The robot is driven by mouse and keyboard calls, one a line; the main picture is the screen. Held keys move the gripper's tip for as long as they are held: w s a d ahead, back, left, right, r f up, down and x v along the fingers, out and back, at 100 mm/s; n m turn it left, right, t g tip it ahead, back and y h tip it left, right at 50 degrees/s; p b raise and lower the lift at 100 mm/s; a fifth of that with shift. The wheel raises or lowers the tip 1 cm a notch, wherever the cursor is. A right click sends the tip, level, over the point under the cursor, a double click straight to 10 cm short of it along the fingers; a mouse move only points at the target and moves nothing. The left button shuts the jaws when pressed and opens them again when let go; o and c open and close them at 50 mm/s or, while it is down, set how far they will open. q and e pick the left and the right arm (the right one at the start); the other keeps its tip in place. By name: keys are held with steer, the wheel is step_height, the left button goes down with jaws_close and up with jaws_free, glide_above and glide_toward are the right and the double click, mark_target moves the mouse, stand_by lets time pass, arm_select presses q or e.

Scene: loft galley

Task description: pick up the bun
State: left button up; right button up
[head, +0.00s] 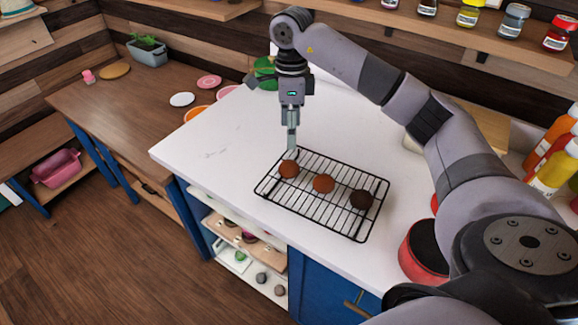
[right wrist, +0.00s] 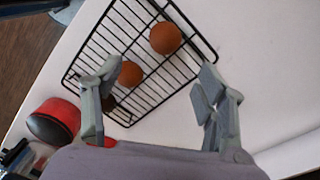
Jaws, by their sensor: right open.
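Three round buns sit on a black wire rack (head: 340,222) on the white counter. The left bun (head: 289,168) and the middle bun (head: 324,183) are orange-brown; the right bun (head: 361,199) is dark brown. My right gripper (head: 292,148) points down above the counter by the rack's far left corner, close to the left bun. In the right wrist view its fingers (right wrist: 158,78) are spread apart with nothing held. That view shows two orange-brown buns, the left one (right wrist: 165,38) and the middle one (right wrist: 130,74); the dark bun is mostly hidden behind a finger. My left gripper is out of view.
A red pot (head: 424,262) stands right of the rack, beside my arm. Bottles (head: 552,165) stand at the far right. Plates and bowls (head: 197,112) lie beyond the counter's left side. The counter left of the rack is clear.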

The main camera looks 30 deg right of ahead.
steer(key=p, duration=0.2)
glide_above(291, 162)
step_height(291, 162, down, 6)
steer(key=shift+a+r, duration=0.1)
steer(key=shift+s, duration=0.1)
steer(key=shift+f, duration=0.4)
step_height(291, 162, down, 4)
steer(key=shift+r+p, duration=0.15)
steer(key=shift+p, duration=1)
steer(key=shift+f, duration=0.55)
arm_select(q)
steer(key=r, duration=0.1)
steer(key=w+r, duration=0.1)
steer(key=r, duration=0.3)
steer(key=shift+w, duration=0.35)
arm_select(e)
steer(key=shift+c, duration=0.5)
steer(key=c, duration=1)
